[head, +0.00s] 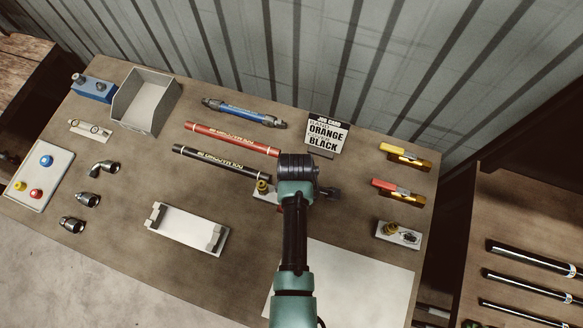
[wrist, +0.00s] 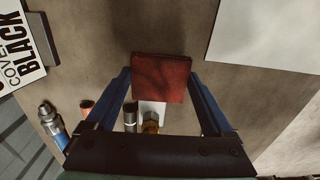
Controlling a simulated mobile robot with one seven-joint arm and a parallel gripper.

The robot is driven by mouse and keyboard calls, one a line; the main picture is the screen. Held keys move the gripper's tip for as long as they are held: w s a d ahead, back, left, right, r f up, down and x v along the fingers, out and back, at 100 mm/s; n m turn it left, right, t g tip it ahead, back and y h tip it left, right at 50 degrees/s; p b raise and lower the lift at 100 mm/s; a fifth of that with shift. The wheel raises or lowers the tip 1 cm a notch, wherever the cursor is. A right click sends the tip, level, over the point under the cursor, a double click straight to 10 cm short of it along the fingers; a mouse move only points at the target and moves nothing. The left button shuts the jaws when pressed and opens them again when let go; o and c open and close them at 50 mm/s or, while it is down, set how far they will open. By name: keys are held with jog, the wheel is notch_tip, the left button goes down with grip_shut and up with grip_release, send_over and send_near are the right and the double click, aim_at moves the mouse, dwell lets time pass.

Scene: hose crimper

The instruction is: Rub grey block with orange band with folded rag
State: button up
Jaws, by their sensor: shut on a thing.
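My gripper (wrist: 160,85) is shut on the folded rag (wrist: 160,78), a dark red square pad between its two blue fingers. In the head view my arm reaches over the middle of the bench, and only a sliver of red shows beside it. A pale grey block (wrist: 153,108) with a brass-coloured fitting (wrist: 150,126) is partly hidden behind the rag and gripper. Its edge shows left of my gripper in the head view (head: 265,195). A similar pale block (head: 410,240) with a brass fitting stands at the right. I cannot make out an orange band on either.
Black (head: 222,161), red (head: 230,139) and blue (head: 245,112) hoses lie left of my arm. The job card (head: 326,135) stands behind. A grey bin (head: 136,108), white cradle (head: 187,231) and several metal fittings are further left. A pale sheet (head: 355,285) lies at front right.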

jog(key=shift+s+d+f, duration=0.15)
jog(key=shift+s+f, duration=0.15)
jog(key=shift+s, duration=0.1)
jog(key=r+p, duration=0.6)
jog(key=shift+w+r, duration=0.15)
jog(key=shift+w, duration=0.15)
jog(key=shift+r, duration=0.1)
jog(key=shift+r+p, duration=0.65)
jog(key=shift+p, duration=0.3)
jog(key=shift+r, duration=0.75)
